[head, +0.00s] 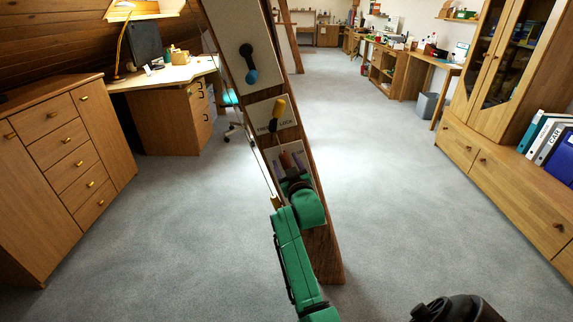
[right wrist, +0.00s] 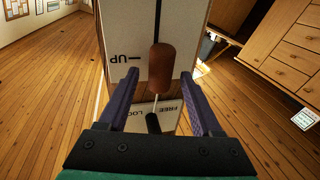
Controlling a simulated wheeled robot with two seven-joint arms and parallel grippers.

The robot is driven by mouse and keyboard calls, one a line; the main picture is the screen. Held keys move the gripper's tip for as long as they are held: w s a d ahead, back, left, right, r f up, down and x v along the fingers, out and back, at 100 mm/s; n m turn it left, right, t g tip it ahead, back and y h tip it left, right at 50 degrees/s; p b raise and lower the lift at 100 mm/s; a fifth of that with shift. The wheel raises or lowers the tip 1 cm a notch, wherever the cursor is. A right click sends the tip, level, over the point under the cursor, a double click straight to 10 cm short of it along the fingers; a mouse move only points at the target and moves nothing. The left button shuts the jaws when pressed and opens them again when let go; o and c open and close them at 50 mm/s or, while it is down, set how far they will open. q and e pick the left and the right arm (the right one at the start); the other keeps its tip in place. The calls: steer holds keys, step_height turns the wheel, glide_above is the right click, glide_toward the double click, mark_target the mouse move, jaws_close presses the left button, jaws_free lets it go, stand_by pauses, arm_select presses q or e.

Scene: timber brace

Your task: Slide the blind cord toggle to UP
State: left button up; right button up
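The brown blind cord toggle (right wrist: 160,68) stands out from a pale panel (right wrist: 118,20) with a dark vertical slot. The UP marking (right wrist: 125,58) appears upside down beside the toggle in the right wrist view, with a short tick. My right gripper (right wrist: 160,78) is open, its two purple fingers on either side of the toggle with visible gaps. In the head view, my right gripper (head: 292,163) is at the lowest panel on the slanted timber brace (head: 322,240) and hides much of that panel. My left gripper is not in view.
A drawer cabinet (head: 70,150) stands left, a glazed cupboard (head: 510,60) right. The grey floor (head: 400,180) between is clear.

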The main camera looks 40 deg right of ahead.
steer(key=shift+f, duration=0.1)
steer(key=shift+s, duration=0.15)
steer(key=v, duration=0.7)
steer(key=shift+s, duration=0.1)
